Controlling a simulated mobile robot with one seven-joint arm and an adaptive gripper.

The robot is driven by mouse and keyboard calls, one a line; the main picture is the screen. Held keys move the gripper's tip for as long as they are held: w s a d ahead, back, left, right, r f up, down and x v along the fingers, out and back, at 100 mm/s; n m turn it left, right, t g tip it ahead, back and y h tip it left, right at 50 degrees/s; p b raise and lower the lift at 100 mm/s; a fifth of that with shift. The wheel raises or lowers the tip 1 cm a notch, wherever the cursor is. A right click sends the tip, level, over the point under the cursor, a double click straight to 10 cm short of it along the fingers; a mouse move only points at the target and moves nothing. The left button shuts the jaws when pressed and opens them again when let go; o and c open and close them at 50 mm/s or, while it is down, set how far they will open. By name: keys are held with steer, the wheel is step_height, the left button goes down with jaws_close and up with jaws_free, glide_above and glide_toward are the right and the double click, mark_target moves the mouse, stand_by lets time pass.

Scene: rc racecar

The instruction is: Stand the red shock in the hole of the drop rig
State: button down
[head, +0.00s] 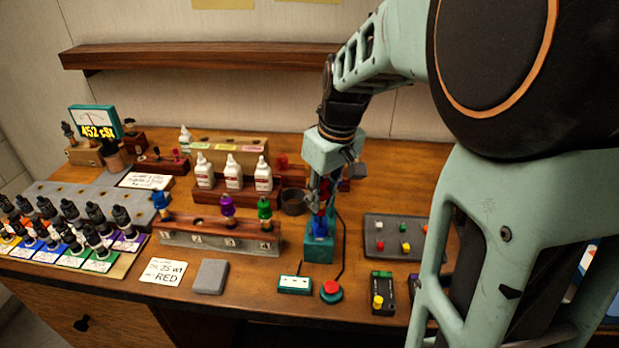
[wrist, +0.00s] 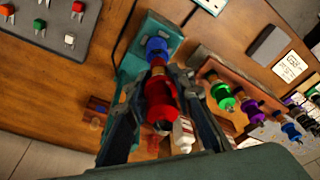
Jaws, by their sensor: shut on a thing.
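The red shock (wrist: 160,100) is between the fingers of my gripper (wrist: 158,80) in the wrist view, and the gripper is shut on it. A blue piece (wrist: 157,47) shows at the shock's far end, over the teal drop rig (wrist: 131,62). In the head view my gripper (head: 321,205) points down right above the drop rig (head: 318,250). The blue piece (head: 320,228) sits low at the rig's top there. The rig's hole is hidden, so I cannot tell whether the shock's end is in it.
A rack (head: 220,241) with blue, purple and green shocks stands left of the rig. White bottles (head: 233,172) and a dark cup (head: 293,202) are behind it. A grey tray (head: 385,251) with small colored blocks lies right. A red button (head: 331,290) lies in front.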

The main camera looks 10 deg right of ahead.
mark_target(321, 213)
steer(key=shift+f, duration=0.15)
steer(key=shift+f+b, duration=2.15)
steer(key=shift+f, duration=0.4)
steer(key=c, duration=1.6)
jaws_free()
steer(key=shift+r, duration=0.1)
steer(key=r, duration=0.4)
steer(key=s+r, duration=0.1)
steer(key=r, duration=0.2)
steer(key=s+d+r, duration=0.1)
steer(key=r, duration=0.3)
steer(key=shift+r, duration=0.3)
